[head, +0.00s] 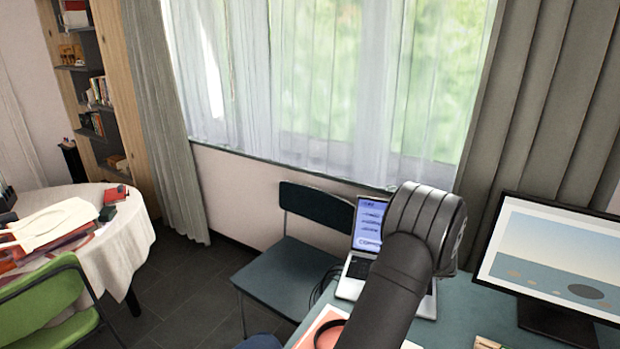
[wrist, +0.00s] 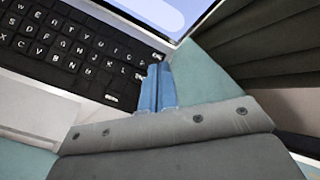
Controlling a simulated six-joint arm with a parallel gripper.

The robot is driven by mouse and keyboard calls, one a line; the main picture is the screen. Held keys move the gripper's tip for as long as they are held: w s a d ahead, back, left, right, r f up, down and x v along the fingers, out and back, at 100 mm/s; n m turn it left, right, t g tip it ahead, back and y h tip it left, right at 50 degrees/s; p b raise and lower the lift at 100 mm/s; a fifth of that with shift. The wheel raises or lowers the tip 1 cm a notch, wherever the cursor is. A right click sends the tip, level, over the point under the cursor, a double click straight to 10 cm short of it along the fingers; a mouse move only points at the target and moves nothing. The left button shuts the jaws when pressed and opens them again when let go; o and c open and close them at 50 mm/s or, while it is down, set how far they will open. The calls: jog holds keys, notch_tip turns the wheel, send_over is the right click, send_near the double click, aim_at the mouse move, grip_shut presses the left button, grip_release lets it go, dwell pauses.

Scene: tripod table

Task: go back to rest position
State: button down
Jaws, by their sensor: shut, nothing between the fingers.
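My gripper (wrist: 158,85) shows in the wrist view as two blue fingers side by side, shut with nothing between them. Its tips appear in front of the right edge of the laptop keyboard (wrist: 75,50); I cannot tell how far above it they are. In the head view my dark arm rises from the bottom and bends at a grey joint, in front of part of the laptop (head: 367,225). The gripper itself is hidden in the head view.
The laptop stands open on a teal desk (head: 462,310). A monitor (head: 555,260) stands right of my arm. A teal chair (head: 285,272) is behind the desk. A cloth-covered round table (head: 125,235) and green chair (head: 50,300) stand at the left.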

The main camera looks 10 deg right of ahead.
jog(key=shift+r, duration=2.6)
